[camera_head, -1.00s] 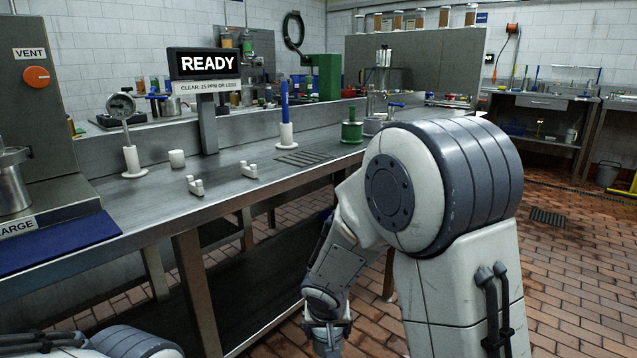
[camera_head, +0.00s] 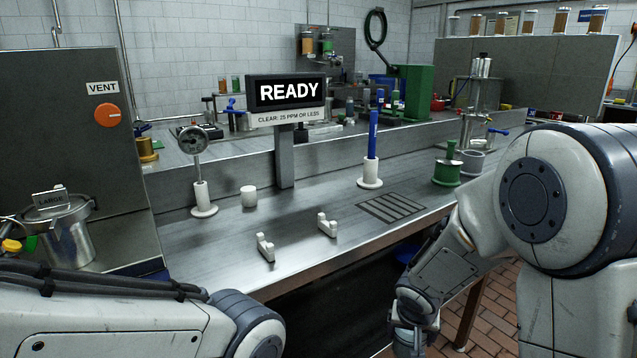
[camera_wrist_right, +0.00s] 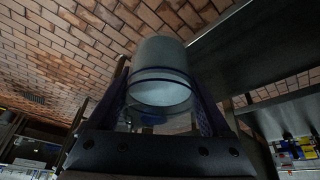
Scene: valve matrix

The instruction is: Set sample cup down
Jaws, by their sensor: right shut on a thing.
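The sample cup (camera_wrist_right: 161,58) is a pale grey, translucent cylinder with a dark blue line around it. It shows in the right wrist view between the two fingers of my right gripper (camera_wrist_right: 163,100), which is shut on it. Brick floor and dark bench parts show behind it. In the head view my right forearm hangs down in front of the bench edge, with the right gripper (camera_head: 414,338) low at the bottom of the picture; I cannot make out the cup there. My left arm crosses the lower left, but its gripper is out of view.
The steel bench (camera_head: 300,215) carries two small white rests (camera_head: 265,247), a white cap (camera_head: 249,196), a round gauge on a stand (camera_head: 203,198), a blue pen in a holder (camera_head: 371,170) and a slotted grate (camera_head: 391,207). A READY sign (camera_head: 288,92) stands behind. Bare bench surrounds the rests.

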